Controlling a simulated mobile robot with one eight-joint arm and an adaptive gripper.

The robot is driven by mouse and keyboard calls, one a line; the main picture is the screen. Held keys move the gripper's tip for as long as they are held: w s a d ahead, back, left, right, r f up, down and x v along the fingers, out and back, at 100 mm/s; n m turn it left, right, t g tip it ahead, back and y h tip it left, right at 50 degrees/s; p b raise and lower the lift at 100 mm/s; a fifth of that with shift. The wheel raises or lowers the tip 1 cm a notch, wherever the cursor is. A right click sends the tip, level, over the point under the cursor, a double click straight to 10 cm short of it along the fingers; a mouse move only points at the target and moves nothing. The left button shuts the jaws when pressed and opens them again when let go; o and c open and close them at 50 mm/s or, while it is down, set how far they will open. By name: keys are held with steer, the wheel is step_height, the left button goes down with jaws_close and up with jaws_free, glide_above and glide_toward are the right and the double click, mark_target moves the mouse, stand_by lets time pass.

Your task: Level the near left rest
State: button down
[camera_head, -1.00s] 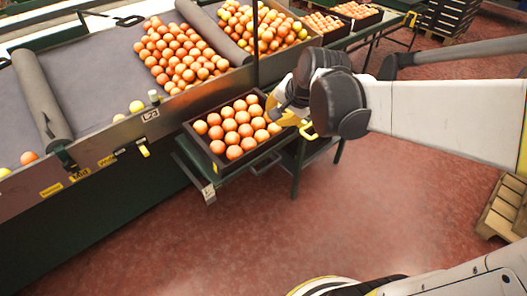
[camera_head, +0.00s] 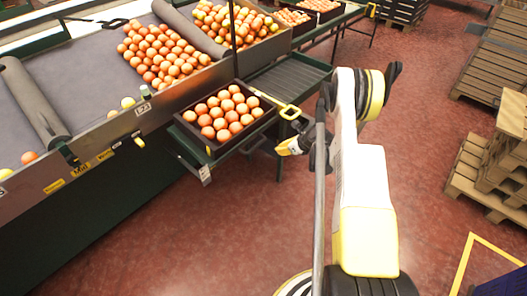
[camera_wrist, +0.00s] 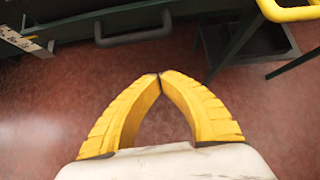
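A dark crate (camera_head: 245,127) full of oranges sits on the green rest (camera_head: 188,153) at the near left, beside the sorting line. The rest's surface is mostly hidden under the crate. A white plate with marks (camera_head: 205,174) hangs at its near corner; it also shows in the wrist view (camera_wrist: 22,40). A yellow handle (camera_head: 290,112) sticks out right of the crate, and it shows at top right in the wrist view (camera_wrist: 290,12). A grey handle (camera_wrist: 135,30) lies ahead of my gripper. My gripper (camera_wrist: 159,76) has its yellow fingertips together, empty, below and right of the crate.
An empty dark rest (camera_head: 290,78) lies behind the crate. The sorting bed (camera_head: 90,62) holds oranges and a grey roller (camera_head: 35,98). Wooden pallets (camera_head: 480,180) stand at right. The red floor between is clear.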

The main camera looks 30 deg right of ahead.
steer(key=s+f+b+x, duration=0.1)
steer(key=b+x, duration=0.3)
steer(key=x, duration=0.7)
steer(key=shift+w+a+r+b, duration=0.1)
steer(key=shift+w+r+b, duration=0.2)
steer(key=shift+r, duration=0.4)
steer(key=shift+w+a+r+b, duration=0.15)
steer(key=shift+w+r, duration=0.1)
steer(key=shift+r, duration=0.45)
steer(key=shift+w+d+r+b, duration=0.1)
steer(key=shift+w+r+b, duration=0.2)
steer(key=shift+r, duration=0.45)
step_height(320, 180, up, 4)
steer(key=g+h+p, duration=0.1)
steer(key=g+p, duration=0.1)
steer(key=shift+g+p, duration=0.3)
steer(key=shift+p, duration=0.05)
steer(key=shift+f, duration=0.15)
